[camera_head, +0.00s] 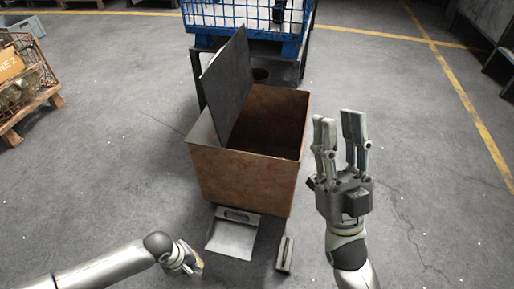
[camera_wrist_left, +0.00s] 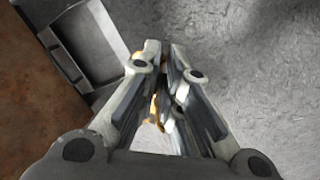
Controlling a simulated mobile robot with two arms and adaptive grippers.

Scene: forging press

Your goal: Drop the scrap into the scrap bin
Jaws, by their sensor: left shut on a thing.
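The scrap bin (camera_head: 235,178) is a rusty brown metal box in the middle of the head view. Its dark grey lid (camera_head: 228,85) stands raised, and the inside looks dark. My left gripper (camera_head: 193,264) is low in front of the bin, left of centre and outside it. In the left wrist view the left gripper (camera_wrist_left: 166,62) is shut on a small golden-orange piece of scrap (camera_wrist_left: 155,110), mostly hidden between the fingers. My right gripper (camera_head: 340,122) is raised to the right of the bin, open and empty, fingers pointing up in the picture.
A grey metal pan (camera_head: 232,238) lies on the floor before the bin, with a small grey metal piece (camera_head: 285,255) beside it. A blue crate (camera_head: 248,18) on a stand is behind the bin. A wire-sided crate (camera_head: 28,88) stands far left.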

